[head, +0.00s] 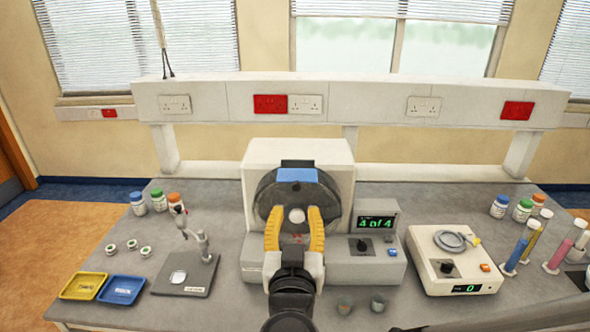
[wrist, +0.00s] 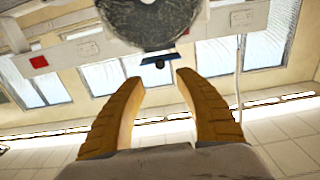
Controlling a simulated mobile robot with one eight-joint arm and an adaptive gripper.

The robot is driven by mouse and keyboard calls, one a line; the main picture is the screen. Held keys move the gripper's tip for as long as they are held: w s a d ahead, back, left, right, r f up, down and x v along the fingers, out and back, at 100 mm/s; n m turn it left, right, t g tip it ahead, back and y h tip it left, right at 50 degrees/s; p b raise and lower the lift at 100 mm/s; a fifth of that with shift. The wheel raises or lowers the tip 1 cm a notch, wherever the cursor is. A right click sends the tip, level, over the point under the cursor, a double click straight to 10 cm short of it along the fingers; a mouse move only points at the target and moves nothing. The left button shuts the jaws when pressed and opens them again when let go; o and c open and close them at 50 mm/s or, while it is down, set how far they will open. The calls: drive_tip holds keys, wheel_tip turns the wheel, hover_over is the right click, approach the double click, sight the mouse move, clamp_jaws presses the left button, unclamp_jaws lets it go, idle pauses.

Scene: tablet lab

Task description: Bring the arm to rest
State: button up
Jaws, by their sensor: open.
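My gripper (head: 294,212) is open, its two yellow fingers apart with nothing between them. In the head view it is raised in front of the round dark drum of a white bench machine (head: 298,152), overlapping it in the picture. In the wrist view my gripper (wrist: 158,88) is also open and empty, and the grey drum (wrist: 150,15) shows at the top, beyond the fingertips. Whether the fingers touch the drum cannot be told from the head view; in the wrist view they look apart. My arm hides the machine's lower middle.
The machine's display (head: 376,222) reads "4 of 4". Left are a yellow tray (head: 72,296), a blue tray (head: 108,300), a small stand (head: 205,262) and bottles. Right are a white instrument (head: 425,265) reading 0 and coloured cylinders.

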drive_tip(key=shift+s, duration=1)
drive_tip(key=d+f+m+g+h+b, duration=0.1)
drive_tip(key=d+f+g+h+b, duration=0.3)
drive_tip(key=d+f, duration=0.8)
drive_tip(key=s+d+f+n+g+y+b, duration=0.1)
drive_tip(key=s+d+f+g+y+b, duration=0.3)
drive_tip(key=s, duration=0.6)
wheel_tip(320, 180, down, 5)
drive_tip(key=d+g+b, duration=0.2)
drive_tip(key=g+b, duration=0.1)
drive_tip(key=shift+s+d+y, duration=0.15)
drive_tip(key=shift+d+y, duration=0.15)
drive_tip(key=shift+d, duration=0.05)
